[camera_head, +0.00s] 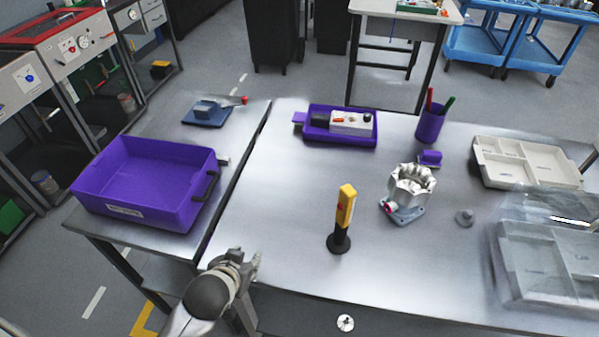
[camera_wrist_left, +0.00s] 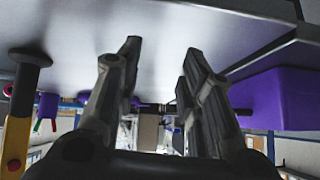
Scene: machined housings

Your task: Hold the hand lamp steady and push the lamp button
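The hand lamp (camera_head: 346,208) stands upright on its round black base on the metal table, near the front middle. Its body is yellow and black, with a small red button on its side. In the left wrist view, which is upside down, the lamp (camera_wrist_left: 18,120) is at the left edge with the red button low on it. My left gripper (camera_head: 253,264) is at the table's front edge, left of the lamp and apart from it. In the left wrist view its fingers (camera_wrist_left: 163,50) are spread with nothing between them. My right gripper is not in view.
A purple bin (camera_head: 150,173) is at left. A purple tray (camera_head: 313,131) and purple cup (camera_head: 430,124) are behind. Table between gripper and lamp is clear.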

